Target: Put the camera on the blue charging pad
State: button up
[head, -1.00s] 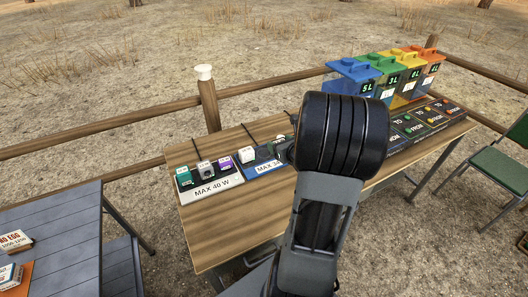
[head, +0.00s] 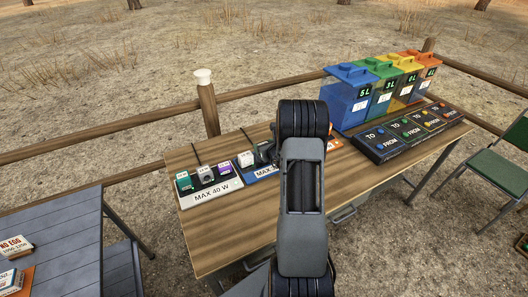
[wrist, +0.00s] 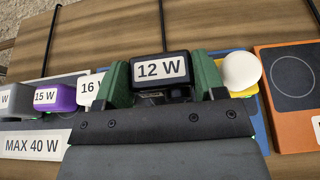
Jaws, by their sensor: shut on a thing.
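My gripper (wrist: 165,85) has green fingers shut on a black device (wrist: 162,68) labelled 12 W. Only its labelled face shows clearly, so its shape as a camera cannot be confirmed. The blue charging pad (head: 246,174) lies on the wooden table and shows partly in the wrist view (wrist: 263,118). The held device is over or on this pad; I cannot tell whether it touches. A white device (wrist: 92,90) labelled 16 stands left of my gripper. A white round-topped thing with a yellow part (wrist: 241,70) is close on the right. My arm hides much of the pad in the head view.
Left is a white pad (head: 212,195) marked MAX 40 W, with a green, a grey and a purple device (head: 225,168). An orange pad (wrist: 290,125) lies right. Colored bins (head: 350,95) and a dark button panel (head: 385,150) fill the table's right end. The table's front is clear.

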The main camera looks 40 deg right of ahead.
notch_tip(320, 180, down, 3)
jog(key=shift+w+p, duration=0.1)
jog(key=shift+p, duration=0.35)
jog(key=shift+f, duration=0.1)
jog(key=shift+f, duration=0.1)
jog(key=shift+f+b, duration=0.15)
jog(key=shift+b, duration=0.2)
jog(key=o, duration=0.7)
jog(key=shift+r, duration=0.2)
